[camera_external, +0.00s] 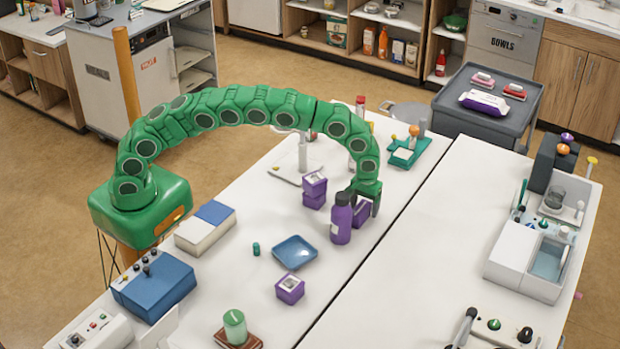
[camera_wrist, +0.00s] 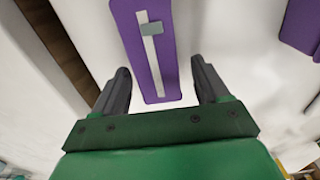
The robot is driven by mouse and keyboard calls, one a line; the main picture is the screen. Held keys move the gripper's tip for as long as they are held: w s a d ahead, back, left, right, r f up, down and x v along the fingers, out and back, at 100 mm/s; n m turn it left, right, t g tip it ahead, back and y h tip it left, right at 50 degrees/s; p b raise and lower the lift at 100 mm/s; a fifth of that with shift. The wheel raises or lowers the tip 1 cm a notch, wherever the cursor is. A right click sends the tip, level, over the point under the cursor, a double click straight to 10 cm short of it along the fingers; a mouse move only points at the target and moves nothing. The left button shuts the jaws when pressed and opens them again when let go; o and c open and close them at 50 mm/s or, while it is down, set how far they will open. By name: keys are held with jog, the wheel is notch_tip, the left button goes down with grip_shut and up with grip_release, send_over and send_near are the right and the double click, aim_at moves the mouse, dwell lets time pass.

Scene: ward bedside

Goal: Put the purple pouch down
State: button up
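A purple item (camera_wrist: 148,50), which I take to be the pouch, has a pale strip and a small grey tab along it. In the wrist view its near end lies between the two fingers of my gripper (camera_wrist: 160,75), with a narrow gap on each side. My gripper is open. In the external view my gripper (camera_external: 364,198) points down at the table, with the purple item (camera_external: 362,214) low between and beside the fingers. A purple bottle (camera_external: 341,220) partly hides it. I cannot tell exactly how it rests on the table.
Purple boxes (camera_external: 314,186) are stacked left of my gripper, and another purple box (camera_external: 290,289) stands nearer. A blue tray (camera_external: 295,252) lies on the white table. A green holder (camera_external: 408,152) stands behind.

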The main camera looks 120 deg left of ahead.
aim_at(364, 204)
notch_tip(364, 204, up, 12)
jog(key=shift+r, duration=0.15)
dwell(0.7)
jog(key=s+d+r+m, duration=0.3)
jog(key=s+d+r, duration=0.2)
jog(key=s+d, duration=0.3)
jog(key=s+d+r+m+g, duration=0.1)
jog(key=s+d+r+m, duration=0.2)
jog(key=s+d+r, duration=0.45)
jog(key=s+d+r+m, duration=0.25)
jog(key=s+d, duration=0.25)
jog(key=d, duration=0.5)
jog(key=s+d+f+m, duration=0.1)
jog(key=s+d+m, duration=0.2)
jog(key=s, duration=0.7)
jog(key=s+d+f+m, duration=0.1)
jog(key=s+d+m, duration=0.2)
jog(key=s+d, duration=0.3)
jog(key=s+d+f+m, duration=0.2)
jog(key=s+d, duration=0.3)
jog(key=s, duration=0.9)
jog(key=shift+s+d+m+g, duration=0.25)
jog(key=shift+m+g, duration=0.15)
jog(key=shift+m, duration=0.35)
